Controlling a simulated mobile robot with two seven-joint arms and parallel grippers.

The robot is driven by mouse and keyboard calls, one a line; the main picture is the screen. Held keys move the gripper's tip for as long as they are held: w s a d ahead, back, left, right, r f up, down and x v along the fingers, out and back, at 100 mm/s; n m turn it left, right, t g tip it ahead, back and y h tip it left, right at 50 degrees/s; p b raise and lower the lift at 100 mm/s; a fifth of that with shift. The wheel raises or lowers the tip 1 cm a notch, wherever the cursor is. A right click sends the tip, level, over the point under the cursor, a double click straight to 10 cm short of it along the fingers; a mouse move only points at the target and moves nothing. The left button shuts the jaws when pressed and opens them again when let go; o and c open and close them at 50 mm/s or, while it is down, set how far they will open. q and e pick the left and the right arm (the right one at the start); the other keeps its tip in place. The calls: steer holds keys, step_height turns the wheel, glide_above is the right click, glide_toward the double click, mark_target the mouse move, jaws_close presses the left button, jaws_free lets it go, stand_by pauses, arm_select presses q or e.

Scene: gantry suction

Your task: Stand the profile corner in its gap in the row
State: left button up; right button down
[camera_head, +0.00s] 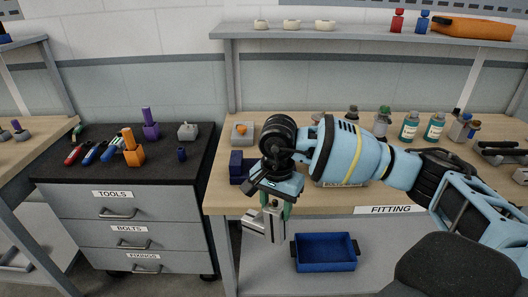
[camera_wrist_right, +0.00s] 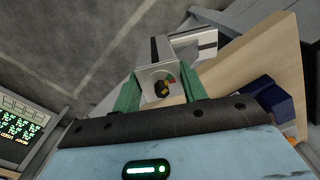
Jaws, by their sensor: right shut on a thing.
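My right gripper (camera_head: 276,204) is shut on the profile corner (camera_head: 256,223), a light grey metal piece with dark slots. It holds the corner in front of the bench's front edge, above and left of the blue tray on the lower shelf. In the right wrist view, the green fingers of my right gripper (camera_wrist_right: 165,92) close on the profile corner (camera_wrist_right: 157,74), whose slotted arms reach up and to the right. My own arm hides part of the bench top, and I cannot make out the gap in the row. My left gripper is not in view.
The fitting bench (camera_head: 223,197) carries a dark blue block (camera_head: 238,166), a grey box with an orange knob (camera_head: 242,130) and several bottles (camera_head: 410,126). A blue tray (camera_head: 325,252) sits on the lower shelf. A drawer cabinet (camera_head: 120,204) with tools stands left, across a narrow gap.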

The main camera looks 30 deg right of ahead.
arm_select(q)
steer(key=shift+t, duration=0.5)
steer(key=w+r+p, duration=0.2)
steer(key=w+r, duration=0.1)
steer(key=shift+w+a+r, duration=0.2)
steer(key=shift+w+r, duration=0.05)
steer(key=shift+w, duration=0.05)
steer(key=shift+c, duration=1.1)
arm_select(e)
steer(key=s+a+f+n, duration=0.3)
steer(key=s+f+n, duration=0.3)
steer(key=s+a+f+n, duration=0.4)
steer(key=s+f+n, duration=0.2)
steer(key=s+f, duration=0.1)
